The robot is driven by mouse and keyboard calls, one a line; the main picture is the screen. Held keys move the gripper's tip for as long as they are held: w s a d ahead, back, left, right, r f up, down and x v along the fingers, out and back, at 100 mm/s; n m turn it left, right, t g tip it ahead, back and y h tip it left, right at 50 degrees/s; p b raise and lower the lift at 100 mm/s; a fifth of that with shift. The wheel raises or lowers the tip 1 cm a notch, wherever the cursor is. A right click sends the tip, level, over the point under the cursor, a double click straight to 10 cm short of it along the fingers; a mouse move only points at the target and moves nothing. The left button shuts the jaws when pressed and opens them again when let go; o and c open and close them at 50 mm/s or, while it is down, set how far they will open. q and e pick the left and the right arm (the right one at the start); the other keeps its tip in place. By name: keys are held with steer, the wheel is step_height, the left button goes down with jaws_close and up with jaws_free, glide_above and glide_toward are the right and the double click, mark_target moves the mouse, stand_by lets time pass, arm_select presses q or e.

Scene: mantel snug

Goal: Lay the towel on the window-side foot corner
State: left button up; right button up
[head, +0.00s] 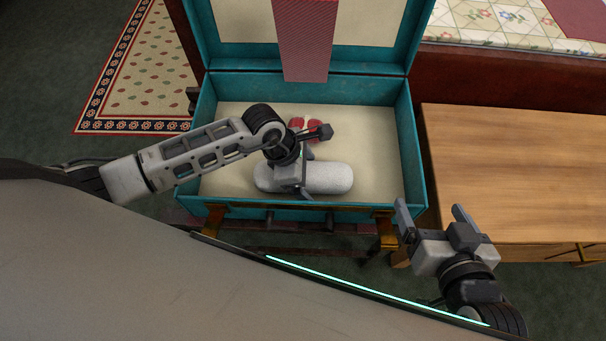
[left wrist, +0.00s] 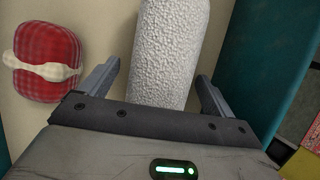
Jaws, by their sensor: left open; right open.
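A white, rough-textured rolled towel (head: 325,178) lies inside an open teal suitcase (head: 408,160), near its front wall. My left gripper (head: 297,184) is open over the towel's left half and hides part of it. In the left wrist view the towel (left wrist: 172,45) runs between the two open fingers of the left gripper (left wrist: 157,88); I cannot tell if they touch it. My right gripper (head: 431,210) is open and empty, right of the suitcase's front corner. A bed with a floral quilt (head: 487,22) shows partly at the upper right.
A red checked bundle with a cream tie (left wrist: 48,65) lies in the suitcase beyond the towel. A red striped cloth (head: 305,40) hangs over the raised lid. A wooden table (head: 510,165) with a clear top stands right of the suitcase. A patterned rug (head: 140,70) lies at left.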

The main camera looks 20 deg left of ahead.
arm_select(q)
steer(key=c, duration=1.2)
steer(key=shift+r, duration=0.1)
